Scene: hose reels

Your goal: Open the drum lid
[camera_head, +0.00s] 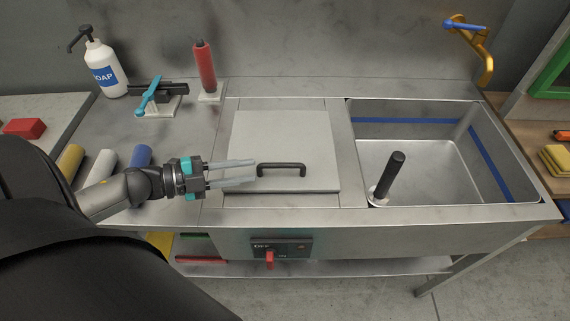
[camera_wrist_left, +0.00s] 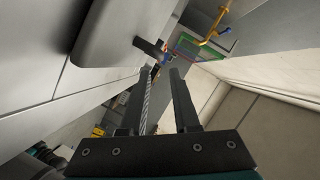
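The drum lid (camera_head: 285,135) is a flat grey square panel lying closed in the counter. A black bar handle (camera_head: 281,168) stands near its front edge. My left gripper (camera_head: 253,171) comes in from the left over the lid, its fingers parted and empty. Its fingertips are just left of the handle's left end. In the left wrist view, the gripper (camera_wrist_left: 164,72) shows a gap between its fingers, with the dark handle (camera_wrist_left: 150,47) just beyond the tips and the lid (camera_wrist_left: 110,30) at upper left. Contact with the handle cannot be told. My right gripper is not in view.
A sink basin (camera_head: 430,170) with an upright black-handled tool (camera_head: 389,178) is to the right. A control panel with a red switch (camera_head: 269,258) is on the front. A soap bottle (camera_head: 105,68), blue-handled valve (camera_head: 149,95) and red cylinder (camera_head: 204,67) stand at the back left.

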